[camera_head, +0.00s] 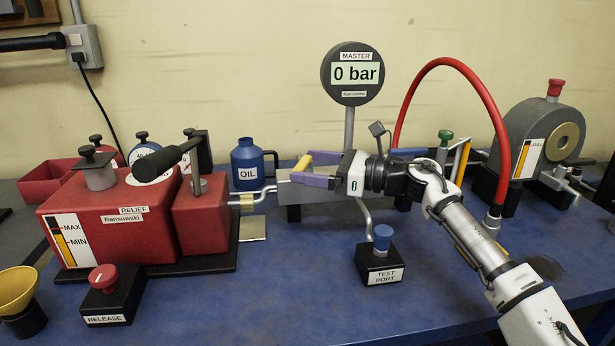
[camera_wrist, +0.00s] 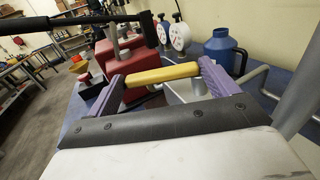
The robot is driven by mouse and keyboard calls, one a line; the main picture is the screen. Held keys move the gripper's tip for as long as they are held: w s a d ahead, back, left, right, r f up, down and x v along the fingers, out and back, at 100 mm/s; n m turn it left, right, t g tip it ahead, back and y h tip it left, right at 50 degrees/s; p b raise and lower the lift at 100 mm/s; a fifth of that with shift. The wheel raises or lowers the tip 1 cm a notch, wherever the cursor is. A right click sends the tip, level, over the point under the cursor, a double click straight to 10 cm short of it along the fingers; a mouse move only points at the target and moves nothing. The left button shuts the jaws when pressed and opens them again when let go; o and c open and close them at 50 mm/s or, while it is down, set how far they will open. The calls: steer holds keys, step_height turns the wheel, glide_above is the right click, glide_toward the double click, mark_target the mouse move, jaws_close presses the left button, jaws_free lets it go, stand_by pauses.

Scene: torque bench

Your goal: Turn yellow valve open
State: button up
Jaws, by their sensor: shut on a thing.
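The yellow valve handle shows as a short yellow bar (camera_wrist: 162,75) in the wrist view, and its yellow end (camera_head: 302,163) shows in the head view. My gripper (camera_head: 298,171) reaches in from the right, with its purple fingers on either side of the yellow bar. In the wrist view my gripper (camera_wrist: 165,78) is shut on the bar, one finger at each end. The bar lies roughly level across the gap. The valve's stem and body are hidden behind my fingers, so I cannot tell how far it is turned. The master gauge (camera_head: 356,73) reads 0 bar.
A red pump (camera_head: 112,228) with a black lever (camera_head: 165,158) stands at the left. A test port (camera_head: 380,258) stands in front of my wrist. A red hose (camera_head: 458,62) arches at the right.

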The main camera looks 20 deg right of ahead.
steer(key=shift+d+n+g+y+b, duration=0.45)
steer(key=shift+n+g+y, duration=0.45)
steer(key=shift+g, duration=0.4)
steer(key=shift+d+r, duration=0.1)
steer(key=o, duration=1.2)
steer(key=b+v, duration=0.1)
steer(key=v, duration=0.6)
steer(key=shift+s, duration=0.15)
